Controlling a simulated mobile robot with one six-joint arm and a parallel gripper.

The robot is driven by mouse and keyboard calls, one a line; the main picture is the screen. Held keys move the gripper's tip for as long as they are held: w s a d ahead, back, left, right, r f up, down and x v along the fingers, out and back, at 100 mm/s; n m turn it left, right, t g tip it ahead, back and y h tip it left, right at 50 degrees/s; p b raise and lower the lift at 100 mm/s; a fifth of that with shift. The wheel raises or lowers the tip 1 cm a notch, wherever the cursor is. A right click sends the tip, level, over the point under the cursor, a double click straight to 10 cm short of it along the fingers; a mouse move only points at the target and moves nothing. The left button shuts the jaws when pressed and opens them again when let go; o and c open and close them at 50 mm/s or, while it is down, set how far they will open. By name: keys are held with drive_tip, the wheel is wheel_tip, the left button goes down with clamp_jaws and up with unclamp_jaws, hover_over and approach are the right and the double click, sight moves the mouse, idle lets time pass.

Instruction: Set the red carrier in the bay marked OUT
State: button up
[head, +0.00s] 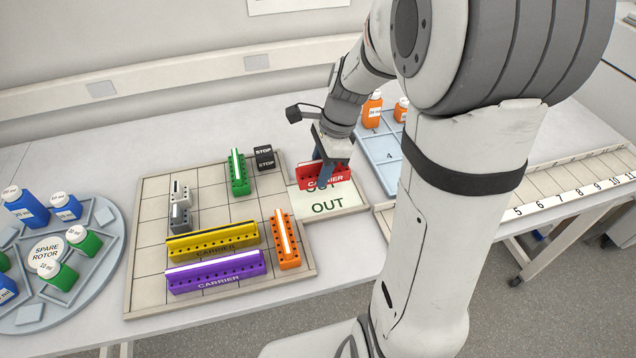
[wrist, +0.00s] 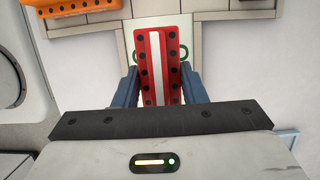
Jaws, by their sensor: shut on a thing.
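The red carrier (head: 312,181) is a block with a pale top stripe and dark holes. In the head view it is at the bay marked OUT (head: 345,203), a pale panel at the right side of the grid board, over the far part of the panel. My gripper (head: 328,172) is above it with its fingers down on its sides. In the wrist view the red carrier (wrist: 157,65) lies between the two blue fingers of my gripper (wrist: 157,85), shut on it. I cannot tell whether its underside touches the panel.
A blue tray (head: 385,160) with orange bottles is close on the right. A round rotor (head: 100,245) is at left.

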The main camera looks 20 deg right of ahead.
sight(320, 196)
drive_tip(key=shift+f, duration=2.75)
drive_tip(key=shift+f, duration=0.2)
drive_tip(key=o, duration=1)
drive_tip(key=shift+o, duration=0.2)
